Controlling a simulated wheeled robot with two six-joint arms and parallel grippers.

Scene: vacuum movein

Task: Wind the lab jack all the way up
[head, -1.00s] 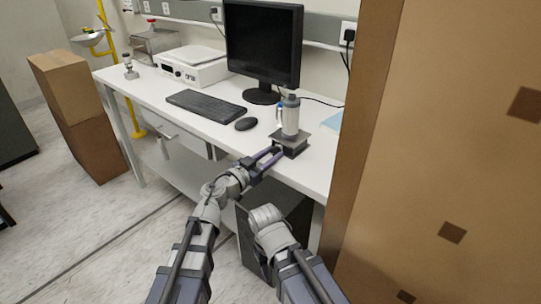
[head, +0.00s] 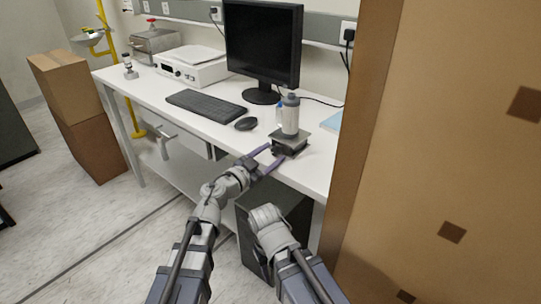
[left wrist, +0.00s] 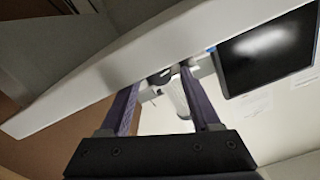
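The lab jack (head: 289,142) stands near the front edge of the white bench, a small dark stand with a flat grey top plate. A grey and white bottle (head: 290,115) stands upright on it. My left gripper (head: 269,157) is at the jack's front left side with its two purple fingers spread. In the left wrist view, a dark round part of the jack, seemingly its knob (left wrist: 160,77), shows between the open fingertips (left wrist: 160,79); whether they touch it I cannot tell. My right arm is low in front of the bench; its gripper does not show.
The bench (head: 210,120) also holds a mouse (head: 246,124), a keyboard (head: 206,105), a monitor (head: 263,45) and a white balance (head: 190,67). A tall brown cardboard-like block (head: 440,150) closes off the right side. A dark box (head: 290,210) stands under the bench.

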